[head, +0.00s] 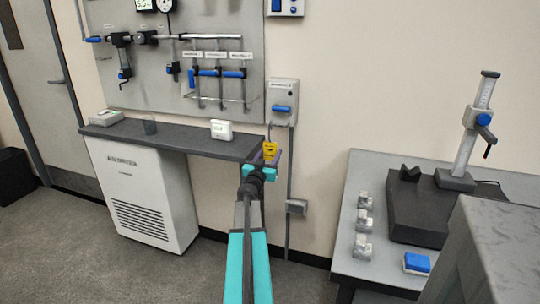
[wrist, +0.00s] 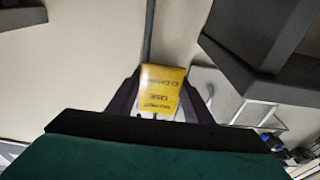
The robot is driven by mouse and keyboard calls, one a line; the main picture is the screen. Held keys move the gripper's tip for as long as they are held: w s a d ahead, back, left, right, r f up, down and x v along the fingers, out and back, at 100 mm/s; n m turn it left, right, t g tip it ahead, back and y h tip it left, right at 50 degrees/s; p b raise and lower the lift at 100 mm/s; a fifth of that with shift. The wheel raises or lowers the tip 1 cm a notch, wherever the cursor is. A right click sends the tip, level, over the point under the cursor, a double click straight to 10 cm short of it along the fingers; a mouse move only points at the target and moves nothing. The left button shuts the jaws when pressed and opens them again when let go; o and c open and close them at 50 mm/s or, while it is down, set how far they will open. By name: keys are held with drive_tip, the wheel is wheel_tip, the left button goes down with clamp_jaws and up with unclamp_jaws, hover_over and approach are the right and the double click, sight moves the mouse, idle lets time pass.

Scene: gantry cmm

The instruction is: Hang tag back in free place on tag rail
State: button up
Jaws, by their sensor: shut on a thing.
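A yellow tag (head: 270,150) with dark print is held between the fingers of my gripper (head: 266,162). In the head view it stands in front of the wall, beside the right end of the dark shelf and below a grey box. In the wrist view the tag (wrist: 161,88) shows its face with upside-down text, and the dark gripper fingers (wrist: 160,105) close on it from both sides. The tag appears clear of the wall. I cannot clearly pick out the tag rail in either view.
A grey tool panel (head: 150,80) with hung gauges is on the wall. A dark shelf (head: 180,142) above a white cabinet (head: 145,195) carries a small white device (head: 221,129). A grey wall box (head: 282,100) is above the tag. A bench (head: 385,275) stands at right.

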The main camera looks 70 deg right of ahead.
drive_tip(key=shift+d, duration=0.2)
drive_tip(key=d+f+b, duration=0.2)
drive_tip(key=d+b, duration=0.4)
drive_tip(key=d, duration=0.3)
drive_tip(key=shift+w+d+b, duration=0.3)
drive_tip(key=shift+b, duration=0.05)
idle(1.4)
drive_tip(key=shift+f, duration=0.15)
drive_tip(key=o, duration=0.9)
drive_tip(key=shift+a, duration=0.1)
drive_tip(key=shift+s+a+f+p, duration=0.15)
drive_tip(key=shift+a+f+p, duration=0.2)
drive_tip(key=shift+a, duration=1.9)
drive_tip(key=shift+s+a+f+p, duration=0.1)
drive_tip(key=shift+a+f+p, duration=0.25)
drive_tip(key=shift+a, duration=1.9)
drive_tip(key=shift+s+a+f+p, duration=0.15)
drive_tip(key=shift+a+f+p, duration=0.15)
drive_tip(key=shift+a, duration=1.95)
drive_tip(key=shift+s, duration=0.1)
